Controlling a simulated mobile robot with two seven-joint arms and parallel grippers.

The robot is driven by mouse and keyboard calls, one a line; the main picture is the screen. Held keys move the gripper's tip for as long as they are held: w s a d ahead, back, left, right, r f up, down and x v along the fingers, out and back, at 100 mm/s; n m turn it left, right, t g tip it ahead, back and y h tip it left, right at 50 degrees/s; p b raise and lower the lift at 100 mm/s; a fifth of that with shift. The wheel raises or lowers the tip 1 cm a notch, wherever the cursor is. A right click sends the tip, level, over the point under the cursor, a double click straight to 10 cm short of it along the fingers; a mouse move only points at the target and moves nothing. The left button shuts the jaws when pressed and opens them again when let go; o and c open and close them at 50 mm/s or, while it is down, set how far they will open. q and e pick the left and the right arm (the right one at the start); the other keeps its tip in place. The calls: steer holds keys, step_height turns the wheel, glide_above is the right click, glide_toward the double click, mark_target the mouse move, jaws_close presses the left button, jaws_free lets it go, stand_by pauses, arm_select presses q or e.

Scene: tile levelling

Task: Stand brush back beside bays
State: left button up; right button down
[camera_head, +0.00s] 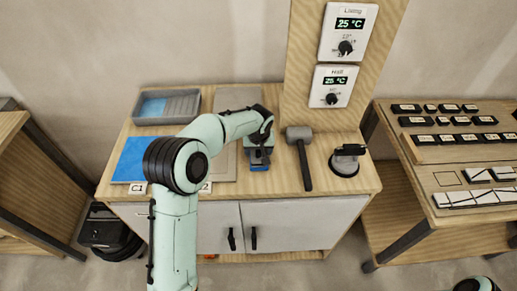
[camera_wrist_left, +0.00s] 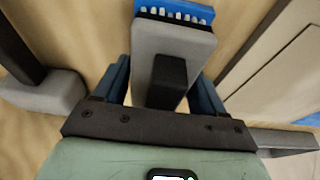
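The brush is a grey block with a black grip on top and a blue, white-tufted edge. It stands on the wooden bench just right of the bays (camera_head: 259,167), and it fills the middle of the left wrist view (camera_wrist_left: 172,45). My left gripper (camera_head: 259,148) is over it. The two blue fingers (camera_wrist_left: 162,82) are spread on either side of the brush, with narrow gaps visible. The bays are a blue panel (camera_head: 131,162) at the label C1 and a beige panel (camera_head: 223,167) beside it, partly hidden by my left arm. My right gripper is out of view.
A mallet (camera_head: 304,164) lies close right of the brush, and a black suction cup (camera_head: 346,160) sits beyond it. A grey tray (camera_head: 187,104) is at the back left. A side table (camera_head: 450,153) with tiles stands at the right. Two thermostats hang on the back post.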

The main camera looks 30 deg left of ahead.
arm_select(q)
steer(key=shift+o, duration=0.9)
steer(key=shift+r, duration=0.1)
steer(key=shift+r, duration=0.3)
steer(key=v, duration=1.1)
steer(key=shift+d+r, duration=0.1)
steer(key=shift+r, duration=0.25)
steer(key=shift+s, duration=0.1)
